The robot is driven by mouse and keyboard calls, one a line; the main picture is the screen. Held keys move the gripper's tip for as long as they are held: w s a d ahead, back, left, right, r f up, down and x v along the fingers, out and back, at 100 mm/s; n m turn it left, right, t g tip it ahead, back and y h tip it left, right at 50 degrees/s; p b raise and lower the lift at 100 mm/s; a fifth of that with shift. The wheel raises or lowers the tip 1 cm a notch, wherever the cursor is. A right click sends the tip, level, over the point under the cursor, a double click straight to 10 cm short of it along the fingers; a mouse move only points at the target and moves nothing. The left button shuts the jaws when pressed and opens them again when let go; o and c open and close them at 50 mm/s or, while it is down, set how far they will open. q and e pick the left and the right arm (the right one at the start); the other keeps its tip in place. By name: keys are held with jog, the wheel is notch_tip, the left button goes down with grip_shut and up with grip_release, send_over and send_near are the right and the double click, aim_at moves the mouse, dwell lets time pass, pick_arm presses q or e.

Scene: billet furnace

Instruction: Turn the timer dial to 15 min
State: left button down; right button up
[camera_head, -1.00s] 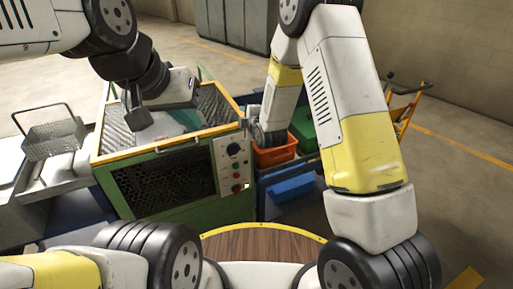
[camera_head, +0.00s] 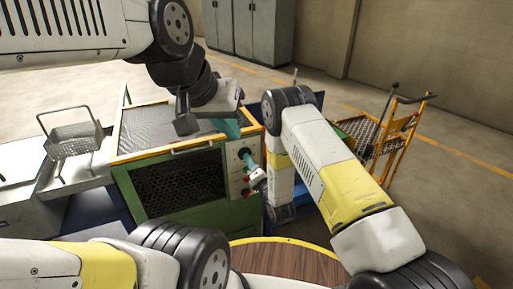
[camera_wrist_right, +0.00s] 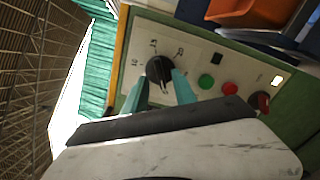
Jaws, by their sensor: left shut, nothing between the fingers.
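The round black timer dial (camera_wrist_right: 158,69) sits on a pale control panel (camera_wrist_right: 205,55) with small number marks around it, too blurred to read surely. My right gripper (camera_wrist_right: 160,75) points at the panel with its two teal fingers apart, one on each side of the dial; whether they touch it I cannot tell. In the head view the right gripper (camera_head: 248,160) is at the panel front, partly covering the dial (camera_head: 243,153). My left gripper (camera_head: 228,128) is shut and empty, above the right front corner of the furnace top.
Below the dial are a green button (camera_wrist_right: 206,81), a red button (camera_wrist_right: 230,88) and a red-black switch (camera_wrist_right: 261,102). The green furnace (camera_head: 180,190) has a mesh front. A wire basket (camera_head: 75,140) stands left. An orange cart (camera_head: 395,135) stands right on open floor.

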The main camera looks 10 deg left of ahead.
jog(key=x, duration=0.3)
jog(key=shift+w+a, duration=0.15)
jog(key=shift+w, duration=0.05)
jog(key=shift+c, duration=0.2)
grip_shut()
